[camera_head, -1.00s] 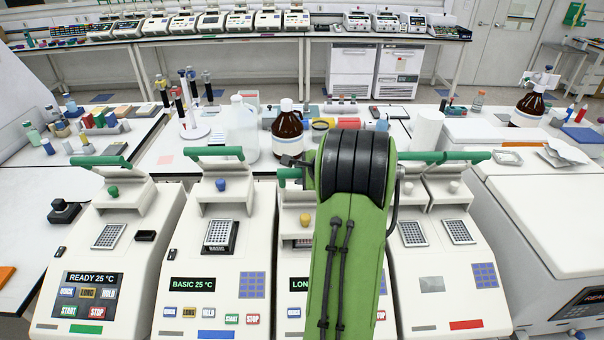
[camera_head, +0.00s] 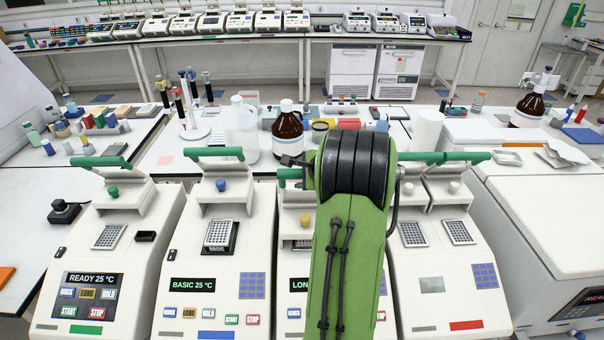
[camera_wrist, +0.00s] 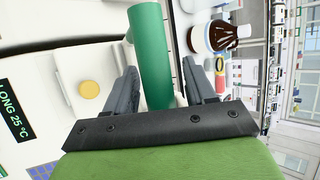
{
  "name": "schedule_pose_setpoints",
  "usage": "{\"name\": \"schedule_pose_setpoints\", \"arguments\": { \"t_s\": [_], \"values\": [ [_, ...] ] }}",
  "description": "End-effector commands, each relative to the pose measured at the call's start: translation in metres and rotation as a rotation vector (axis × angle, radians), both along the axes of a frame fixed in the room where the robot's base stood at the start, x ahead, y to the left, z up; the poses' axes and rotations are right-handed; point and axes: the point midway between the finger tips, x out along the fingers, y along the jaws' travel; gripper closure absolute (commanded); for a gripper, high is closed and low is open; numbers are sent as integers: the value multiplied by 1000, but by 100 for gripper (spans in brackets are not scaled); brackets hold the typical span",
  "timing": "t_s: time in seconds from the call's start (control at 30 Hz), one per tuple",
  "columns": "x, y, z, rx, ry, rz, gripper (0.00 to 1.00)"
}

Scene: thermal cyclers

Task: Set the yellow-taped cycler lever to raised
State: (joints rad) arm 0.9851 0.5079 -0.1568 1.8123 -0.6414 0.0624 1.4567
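The third cycler from the left (camera_head: 295,262) shows a yellow knob (camera_head: 305,220) and a "LONG" display, partly hidden behind my arm. No yellow tape is clearly visible on it. Its green lever (camera_head: 290,174) shows left of my arm, lower in the picture than the neighbouring levers. In the wrist view the green lever (camera_wrist: 152,55) stands between the two grey fingers of my gripper (camera_wrist: 160,88). The fingers are apart, one on each side of the bar, with a small gap visible. The yellow knob (camera_wrist: 89,89) is left of the fingers there.
The green-knob cycler (camera_head: 85,255) and blue-knob cycler (camera_head: 205,265) stand to the left, and a double-block cycler (camera_head: 435,265) to the right. Behind them a brown bottle (camera_head: 287,133) and a white jug (camera_head: 241,130) stand on the bench.

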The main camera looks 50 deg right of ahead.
Motion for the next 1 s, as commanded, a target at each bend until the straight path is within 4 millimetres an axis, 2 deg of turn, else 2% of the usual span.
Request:
{"name": "schedule_pose_setpoints", "arguments": {
  "t_s": [0.17, 0.6, 0.7, 0.8, 1.0],
  "values": [
    [-7, 2, 6, -1, 0, -1, 45],
    [-93, 31, 79, -4, -1, -4, 45],
    [-106, 36, 92, -2, -1, -2, 45],
    [-114, 39, 98, 0, -1, -2, 45],
    [-116, 40, 100, 0, 0, 0, 45]
  ]
}}
